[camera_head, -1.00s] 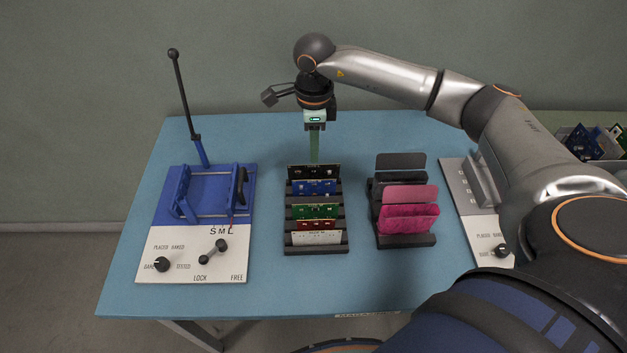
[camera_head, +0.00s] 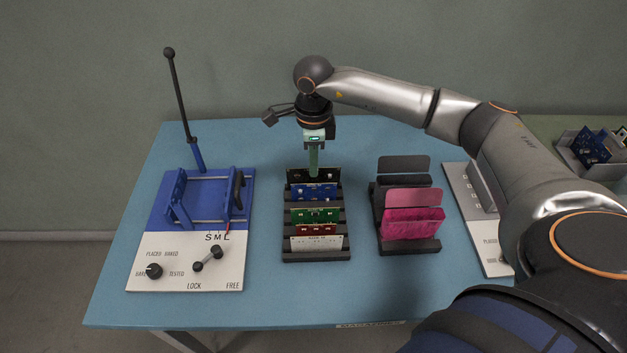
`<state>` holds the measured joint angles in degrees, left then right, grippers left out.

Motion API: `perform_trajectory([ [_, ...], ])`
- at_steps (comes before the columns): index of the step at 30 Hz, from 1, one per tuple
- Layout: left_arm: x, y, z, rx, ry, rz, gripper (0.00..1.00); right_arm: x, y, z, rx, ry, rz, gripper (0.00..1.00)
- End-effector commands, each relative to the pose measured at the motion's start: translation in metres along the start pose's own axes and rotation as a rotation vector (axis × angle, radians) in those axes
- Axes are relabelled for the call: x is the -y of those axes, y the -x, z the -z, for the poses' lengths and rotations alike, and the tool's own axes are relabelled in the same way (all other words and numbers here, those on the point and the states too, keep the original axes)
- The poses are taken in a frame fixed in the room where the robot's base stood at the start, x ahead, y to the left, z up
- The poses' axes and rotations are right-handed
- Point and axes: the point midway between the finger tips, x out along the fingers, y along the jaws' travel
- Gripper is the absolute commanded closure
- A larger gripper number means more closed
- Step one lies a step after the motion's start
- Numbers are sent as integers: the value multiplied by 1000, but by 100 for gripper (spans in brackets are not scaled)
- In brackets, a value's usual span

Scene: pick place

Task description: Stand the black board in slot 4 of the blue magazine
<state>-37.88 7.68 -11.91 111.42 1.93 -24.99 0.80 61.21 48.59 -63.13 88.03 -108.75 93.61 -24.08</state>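The black board (camera_head: 328,177) stands upright at the back of a dark slotted rack (camera_head: 316,256), behind blue, green, red and white boards. My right gripper (camera_head: 314,174) points straight down over it. Its green fingers, seen as one narrow column, overlap the board's top edge; I cannot tell whether they are closed on it. My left gripper is not in view.
A second dark rack (camera_head: 410,248) with pink and dark plates stands right of the board rack. A tall black lever (camera_head: 177,100) rises behind the blue fixture. A grey fixture (camera_head: 462,190) and a grey bin (camera_head: 574,158) with boards lie further right, partly behind my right arm.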

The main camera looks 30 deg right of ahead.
Motion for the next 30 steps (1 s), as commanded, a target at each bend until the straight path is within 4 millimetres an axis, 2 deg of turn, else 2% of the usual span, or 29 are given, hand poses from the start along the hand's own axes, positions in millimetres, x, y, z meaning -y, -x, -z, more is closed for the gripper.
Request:
perform_trajectory([
  [10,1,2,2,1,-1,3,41,0,6,0,0,0,1,100],
  [30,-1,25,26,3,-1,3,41,0,53,0,1,0,1,100],
])
